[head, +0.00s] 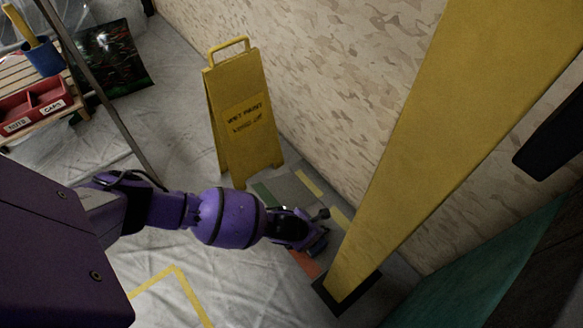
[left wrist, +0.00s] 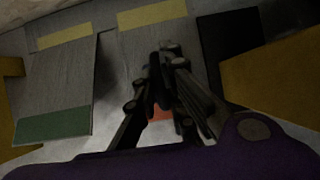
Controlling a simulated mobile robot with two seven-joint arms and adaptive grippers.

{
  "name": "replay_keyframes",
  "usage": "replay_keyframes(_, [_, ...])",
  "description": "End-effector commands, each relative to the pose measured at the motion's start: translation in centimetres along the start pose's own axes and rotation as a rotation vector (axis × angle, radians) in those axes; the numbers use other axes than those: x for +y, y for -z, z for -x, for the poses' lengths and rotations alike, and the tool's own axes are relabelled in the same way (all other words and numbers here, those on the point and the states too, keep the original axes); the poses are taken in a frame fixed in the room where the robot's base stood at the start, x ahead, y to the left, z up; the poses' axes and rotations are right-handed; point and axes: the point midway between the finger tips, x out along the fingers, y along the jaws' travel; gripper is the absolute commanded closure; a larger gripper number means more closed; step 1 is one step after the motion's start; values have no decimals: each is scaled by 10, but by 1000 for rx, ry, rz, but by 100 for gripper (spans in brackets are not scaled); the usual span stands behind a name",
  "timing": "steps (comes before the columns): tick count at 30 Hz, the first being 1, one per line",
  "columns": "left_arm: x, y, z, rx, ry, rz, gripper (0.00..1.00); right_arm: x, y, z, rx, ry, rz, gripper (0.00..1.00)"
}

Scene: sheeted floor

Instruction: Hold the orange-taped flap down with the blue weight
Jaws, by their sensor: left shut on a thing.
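My left gripper (head: 312,228) reaches down over the grey flaps by the wall and is shut on the blue weight (head: 318,246), which is mostly hidden by the fingers. In the left wrist view the gripper (left wrist: 163,85) has its fingers close together, with a dark shape between them. The orange tape (head: 305,263) shows just below the gripper, and a bit of it shows under the fingers in the left wrist view (left wrist: 160,112). I cannot tell whether the weight touches the flap. My right gripper is not in view.
A green-taped flap (left wrist: 52,126) lies left of the gripper. A yellow wet-paint sign (head: 243,125) stands behind. A yellow post (head: 400,190) on a black base rises close on the right. A red tray (head: 32,106) sits on slats at far left. Yellow tape marks the sheeted floor.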

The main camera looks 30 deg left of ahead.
Motion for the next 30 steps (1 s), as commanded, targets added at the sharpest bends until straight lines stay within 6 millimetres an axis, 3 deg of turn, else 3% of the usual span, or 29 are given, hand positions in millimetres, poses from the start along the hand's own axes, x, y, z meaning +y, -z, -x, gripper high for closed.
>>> replay_keyframes(1, [0, -8, 0, -12, 2, -2, 100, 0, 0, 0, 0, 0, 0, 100])
replay_keyframes(7, [0, -7, -2, -12, 2, -2, 100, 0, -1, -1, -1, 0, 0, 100])
replay_keyframes(8, [0, -7, -2, -12, 2, -2, 88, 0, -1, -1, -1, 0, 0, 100])
replay_keyframes(13, [0, -6, -2, -10, 1, -2, 68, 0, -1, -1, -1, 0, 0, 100])
replay_keyframes(23, [1, -1, 0, -1, -1, -1, 68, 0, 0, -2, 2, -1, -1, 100])
replay_keyframes(30, [1, -2, 30, -4, 0, -4, 68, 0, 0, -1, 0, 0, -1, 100])
